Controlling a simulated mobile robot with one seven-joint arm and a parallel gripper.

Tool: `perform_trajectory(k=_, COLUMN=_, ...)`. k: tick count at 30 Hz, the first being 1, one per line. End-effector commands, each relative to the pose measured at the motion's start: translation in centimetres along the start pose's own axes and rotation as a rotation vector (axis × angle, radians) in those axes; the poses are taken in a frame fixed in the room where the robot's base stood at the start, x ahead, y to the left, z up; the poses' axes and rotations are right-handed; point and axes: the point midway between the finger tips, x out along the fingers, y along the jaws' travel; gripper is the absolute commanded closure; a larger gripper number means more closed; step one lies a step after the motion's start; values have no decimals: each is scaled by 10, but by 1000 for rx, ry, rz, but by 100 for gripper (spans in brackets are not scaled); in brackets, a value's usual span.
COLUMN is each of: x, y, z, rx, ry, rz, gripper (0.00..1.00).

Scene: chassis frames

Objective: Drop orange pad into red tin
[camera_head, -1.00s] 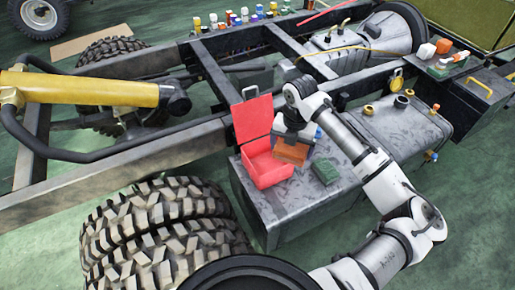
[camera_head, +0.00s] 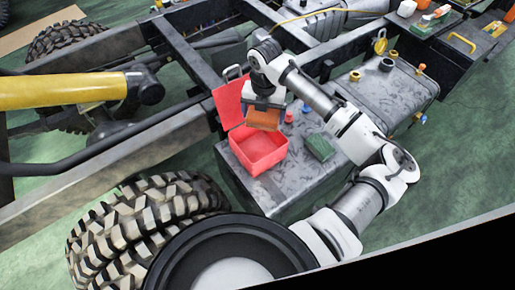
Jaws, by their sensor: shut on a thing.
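The red tin (camera_head: 259,163) stands with its lid (camera_head: 240,103) raised on the near end of the grey metal box. Its inside shows as empty where I can see it. My gripper (camera_head: 263,112) is shut on the orange pad (camera_head: 263,120). The pad hangs upright just above the back part of the tin's opening, in front of the raised lid. The fingertips are partly hidden behind the pad and the wrist.
A green pad (camera_head: 320,147) lies on the grey box (camera_head: 290,185) right of the tin. Small red and blue items (camera_head: 290,117) stand behind it. A big tyre (camera_head: 140,225) is at the front left. Chassis rails (camera_head: 180,50) run behind the tin.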

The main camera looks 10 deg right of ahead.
Motion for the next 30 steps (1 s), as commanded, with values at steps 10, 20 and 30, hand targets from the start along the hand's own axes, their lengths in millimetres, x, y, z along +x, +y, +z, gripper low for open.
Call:
perform_trajectory(k=10, x=28, y=0, z=0, rx=1, ry=-1, rz=-1, gripper=31)
perform_trajectory(k=20, x=27, y=0, z=0, rx=0, ry=0, rz=0, gripper=0)
perform_trajectory(k=30, x=13, y=0, z=0, rx=-1, ry=-2, rz=1, gripper=0)
